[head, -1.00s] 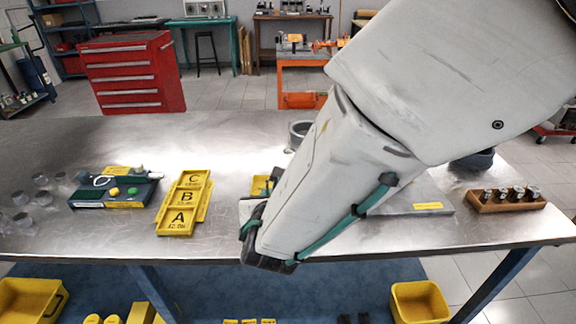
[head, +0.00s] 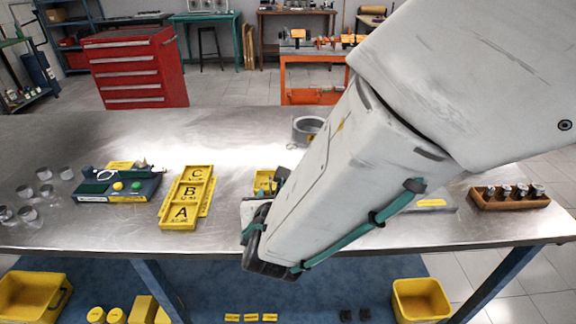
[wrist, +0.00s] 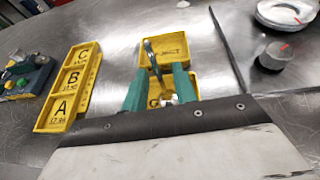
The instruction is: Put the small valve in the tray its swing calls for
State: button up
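My gripper (wrist: 160,72) has two teal fingers standing apart, with yellow showing between them, over a yellow fixture (wrist: 182,52) whose lettering is partly hidden. A slim grey metal piece (wrist: 150,50) rises by the left finger, and a small bright metal piece (wrist: 168,98) shows low between the fingers. I cannot tell which of these is the small valve. The yellow stepped tray (wrist: 82,78), marked A, B and C, lies to the left. It also shows in the head view (head: 180,216), where my arm hides the fingertips.
A metal ring (head: 307,127) stands behind my arm. A wooden block (head: 508,200) with several metal cylinders is at right. Bare table lies behind the tray.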

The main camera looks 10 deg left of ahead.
jog(key=v, duration=1)
jog(key=w+d+r+m+h, duration=0.35)
jog(key=d+m, duration=0.25)
jog(key=d, duration=0.4)
jog(key=w+d+r+m+h, duration=0.2)
jog(key=w+d+m+h, duration=0.25)
jog(key=d+m, duration=0.35)
jog(key=s+d+r+m+g+h, duration=0.25)
jog(key=d+m+g, duration=0.35)
jog(key=d, duration=0.7)
jog(key=s+d+m+g+y, duration=0.1)
jog(key=s+d+m+g, duration=0.4)
jog(key=s+d+m, duration=0.6)
jog(key=s+a+r+m+y, duration=0.1)
jog(key=s+a+m+y, duration=0.3)
jog(key=m, duration=0.4)
jog(key=shift+s+r+m+y, duration=0.2)
jog(key=shift+s+m+y, duration=0.15)
jog(key=shift+y, duration=0.3)
jog(key=shift+a, duration=0.15)
